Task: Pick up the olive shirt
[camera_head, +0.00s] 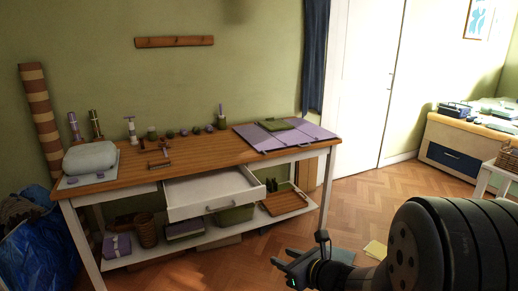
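A small folded olive cloth (277,124), which looks like the olive shirt, lies on an opened purple packing piece (258,138). That piece lies flat at the right end of the wooden table top (205,152). My gripper (305,265) is at the bottom of the view, in front of the table and well apart from the cloth. It is dark and seen partly from behind. I cannot make out the gap between its fingers or anything held in it.
A white drawer (212,193) stands open at the table's front. A grey-green rounded bundle (91,157) sits at the table's left end. Several small bottles and rolled items line the back. A blue bag (38,240) is on the floor at left.

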